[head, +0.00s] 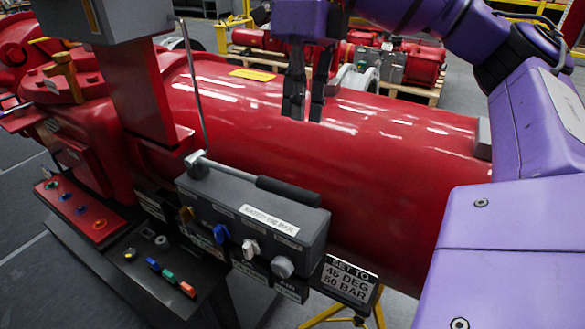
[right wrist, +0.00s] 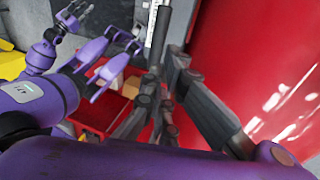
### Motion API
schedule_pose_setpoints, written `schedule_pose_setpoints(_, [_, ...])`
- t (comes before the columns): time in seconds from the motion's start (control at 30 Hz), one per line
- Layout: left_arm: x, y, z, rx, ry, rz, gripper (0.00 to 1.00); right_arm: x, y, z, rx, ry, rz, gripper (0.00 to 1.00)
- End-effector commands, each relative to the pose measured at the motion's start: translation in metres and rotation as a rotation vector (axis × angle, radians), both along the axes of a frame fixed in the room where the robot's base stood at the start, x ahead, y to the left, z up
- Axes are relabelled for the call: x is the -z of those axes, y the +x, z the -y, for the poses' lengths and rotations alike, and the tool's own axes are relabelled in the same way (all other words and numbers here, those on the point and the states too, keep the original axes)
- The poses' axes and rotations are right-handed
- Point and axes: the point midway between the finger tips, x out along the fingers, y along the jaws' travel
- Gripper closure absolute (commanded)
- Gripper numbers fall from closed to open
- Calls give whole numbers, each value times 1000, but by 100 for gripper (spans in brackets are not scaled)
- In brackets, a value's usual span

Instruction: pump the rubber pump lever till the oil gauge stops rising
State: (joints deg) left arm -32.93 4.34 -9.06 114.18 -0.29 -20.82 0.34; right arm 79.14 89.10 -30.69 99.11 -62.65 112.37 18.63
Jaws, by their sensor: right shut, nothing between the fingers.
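The pump lever has a black rubber grip (head: 288,190) on a metal arm. It lies low along the top of the grey pump box (head: 255,225), which has a "RATED 190 BAR" label. My right gripper (head: 304,117) points down in front of the red cylinder, above and a little right of the lever grip, apart from it. It is shut and empty. Its dark fingers also show in the right wrist view. My left gripper is outside the head view. A purple arm of mine shows at the left of the right wrist view, its finger state unclear. I cannot make out the oil gauge.
The large red cylinder (head: 400,140) fills the space behind the box. A thin upright metal rod (head: 193,90) rises left of the lever. Coloured knobs line the box front, and a "SET TO 45 DEG 50 BAR" sign (head: 347,282) stands at right.

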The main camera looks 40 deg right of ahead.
Motion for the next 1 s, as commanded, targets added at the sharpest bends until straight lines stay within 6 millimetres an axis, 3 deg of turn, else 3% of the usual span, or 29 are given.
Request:
schedule_pose_setpoints(0.3, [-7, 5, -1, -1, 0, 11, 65, 66, -12, -14, -2, -3, -4, 100])
schedule_pose_setpoints(0.5, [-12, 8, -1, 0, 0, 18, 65, 96, -17, -22, -3, -1, 0, 100])
schedule_pose_setpoints(0.7, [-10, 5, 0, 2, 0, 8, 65, 111, -18, -25, -2, 0, 0, 100])
schedule_pose_setpoints(1.0, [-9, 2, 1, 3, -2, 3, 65, 113, -18, -25, -2, 0, 0, 100])
